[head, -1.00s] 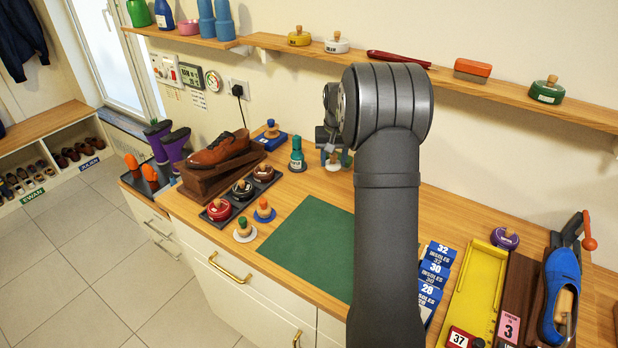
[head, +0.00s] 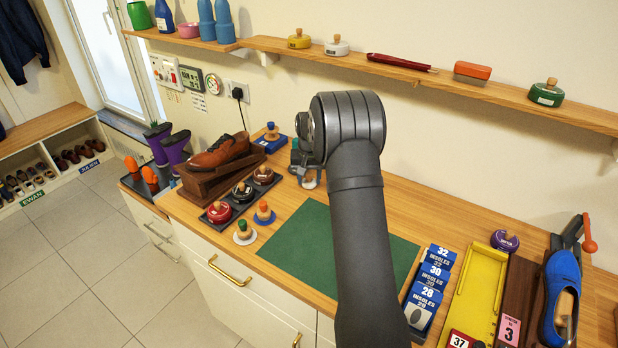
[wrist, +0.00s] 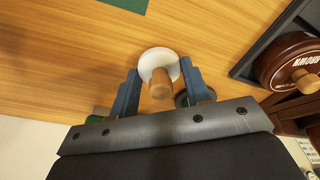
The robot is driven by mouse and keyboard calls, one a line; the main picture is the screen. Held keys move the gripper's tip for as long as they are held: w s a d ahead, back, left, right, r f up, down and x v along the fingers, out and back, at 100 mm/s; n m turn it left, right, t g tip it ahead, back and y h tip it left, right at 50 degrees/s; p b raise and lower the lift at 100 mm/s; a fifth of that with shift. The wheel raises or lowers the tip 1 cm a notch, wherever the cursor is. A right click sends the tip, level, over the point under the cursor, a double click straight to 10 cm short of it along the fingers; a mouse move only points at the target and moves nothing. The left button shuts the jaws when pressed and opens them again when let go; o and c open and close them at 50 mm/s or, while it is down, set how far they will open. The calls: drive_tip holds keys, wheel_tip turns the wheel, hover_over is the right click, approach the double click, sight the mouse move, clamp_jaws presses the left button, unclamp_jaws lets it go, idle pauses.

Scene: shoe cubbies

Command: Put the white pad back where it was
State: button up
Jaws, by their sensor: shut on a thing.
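The white pad (wrist: 158,58) is a white disc with a wooden knob, seen between my fingers in the wrist view. My gripper (wrist: 160,88) is shut on it, one finger at each side. In the head view my gripper (head: 307,168) is partly hidden by my own arm, and the white pad (head: 309,184) shows just below it, over the back of the wooden counter. I cannot tell whether the pad touches the counter.
A dark tray (head: 240,196) with several round tins lies to the left, beside a brown shoe (head: 219,154) on a stand. The green mat (head: 300,250) in front is bare.

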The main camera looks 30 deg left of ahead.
sight(309, 184)
drive_tip(key=shift+f, duration=0.15)
drive_tip(key=o, duration=1)
drive_tip(key=shift+c, duration=0.2)
wheel_tip(309, 184, up, 12)
drive_tip(key=s, duration=0.1)
drive_tip(key=shift+d, duration=0.4)
